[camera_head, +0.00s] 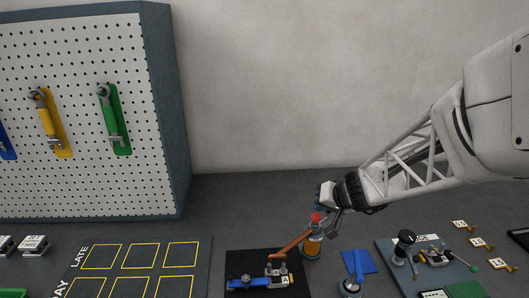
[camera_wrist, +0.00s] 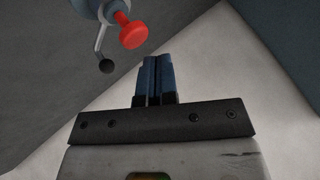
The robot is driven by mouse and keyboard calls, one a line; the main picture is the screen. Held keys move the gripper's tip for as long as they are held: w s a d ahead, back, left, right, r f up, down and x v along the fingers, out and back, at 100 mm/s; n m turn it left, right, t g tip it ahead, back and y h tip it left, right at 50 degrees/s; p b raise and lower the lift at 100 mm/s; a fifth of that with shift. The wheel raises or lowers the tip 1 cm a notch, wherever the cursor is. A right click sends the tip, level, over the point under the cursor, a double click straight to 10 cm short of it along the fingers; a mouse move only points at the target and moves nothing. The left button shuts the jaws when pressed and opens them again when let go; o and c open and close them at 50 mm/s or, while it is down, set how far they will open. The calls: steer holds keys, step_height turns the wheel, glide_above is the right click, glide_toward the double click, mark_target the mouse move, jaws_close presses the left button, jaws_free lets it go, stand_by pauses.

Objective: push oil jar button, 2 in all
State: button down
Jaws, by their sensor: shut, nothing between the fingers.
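The oil jar (camera_head: 312,246) stands upright on the bench, with an amber body and a grey top. Its red button (camera_head: 316,217) sits on top, just below my gripper (camera_head: 318,206). In the wrist view the red button (camera_wrist: 132,32) shows at the upper left, ahead of my gripper's fingertips (camera_wrist: 153,62) and to their left. The blue fingers are together, with nothing between them. A gap shows between the fingers and the button in the wrist view. Most of the jar's body is outside the wrist view.
A black mat (camera_head: 240,265) with a blue tool and a copper-coloured bar lies left of the jar. A blue cloth-like square (camera_head: 360,262) and a device board (camera_head: 400,285) lie to the right. A pegboard (camera_head: 75,170) with wrenches stands at the back left.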

mark_target(318, 215)
steer(key=shift+f, duration=1.2)
stand_by(1.6)
steer(key=shift+r, duration=1.2)
steer(key=shift+r, duration=0.15)
steer(key=shift+r, duration=2.35)
stand_by(1.1)
steer(key=shift+r, duration=1.9)
